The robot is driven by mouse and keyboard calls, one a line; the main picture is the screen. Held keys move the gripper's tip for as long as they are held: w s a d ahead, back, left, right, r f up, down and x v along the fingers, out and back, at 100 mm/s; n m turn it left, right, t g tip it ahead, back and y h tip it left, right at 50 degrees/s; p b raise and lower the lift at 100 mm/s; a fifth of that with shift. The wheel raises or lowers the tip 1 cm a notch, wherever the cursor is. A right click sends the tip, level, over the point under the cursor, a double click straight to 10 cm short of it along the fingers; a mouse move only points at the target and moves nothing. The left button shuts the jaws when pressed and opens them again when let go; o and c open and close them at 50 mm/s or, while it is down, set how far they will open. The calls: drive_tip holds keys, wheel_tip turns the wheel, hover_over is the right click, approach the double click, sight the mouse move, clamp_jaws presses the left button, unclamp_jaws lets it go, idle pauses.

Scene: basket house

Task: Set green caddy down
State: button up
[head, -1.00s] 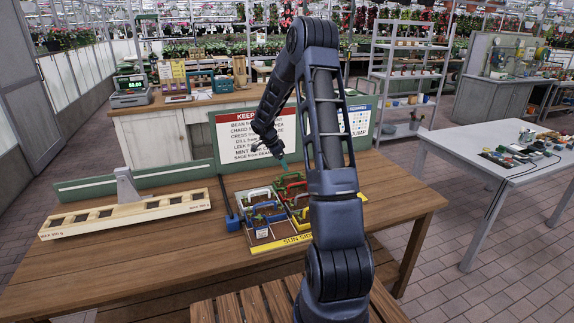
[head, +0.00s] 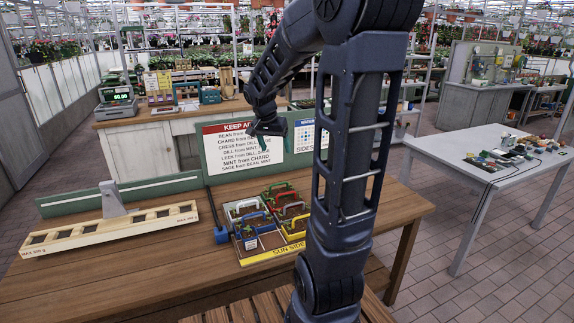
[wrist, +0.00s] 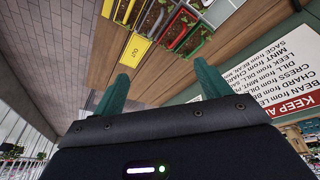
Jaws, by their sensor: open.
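A small caddy with a green handle (head: 277,187) stands at the back of the divided tray (head: 262,257) on the wooden table. In the wrist view a green-edged caddy (wrist: 200,43) lies at the near end of the tray. My gripper (head: 276,147) is raised above and behind the tray, in front of the sign. In the wrist view my gripper (wrist: 162,85) has its two green fingers wide apart with nothing between them. It is apart from every caddy. My arm hides part of the tray's right side in the head view.
Several caddies with white (head: 244,207), blue, red and yellow handles share the tray. A wooden slotted rack (head: 110,229) lies on the left of the table. A sign board (head: 240,150) stands upright behind the tray. The front left tabletop is clear.

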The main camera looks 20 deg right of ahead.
drive_tip(key=s+a+r+n+t+y, duration=0.1)
drive_tip(key=s+n, duration=0.3)
drive_tip(key=s, duration=0.7)
drive_tip(key=s+a+r+n+t+y, duration=0.1)
drive_tip(key=s+n, duration=0.4)
drive_tip(key=s, duration=0.5)
drive_tip(key=shift+s+a+r+t+y, duration=0.35)
drive_tip(key=shift+a+r+y, duration=0.3)
drive_tip(key=shift+a, duration=0.6)
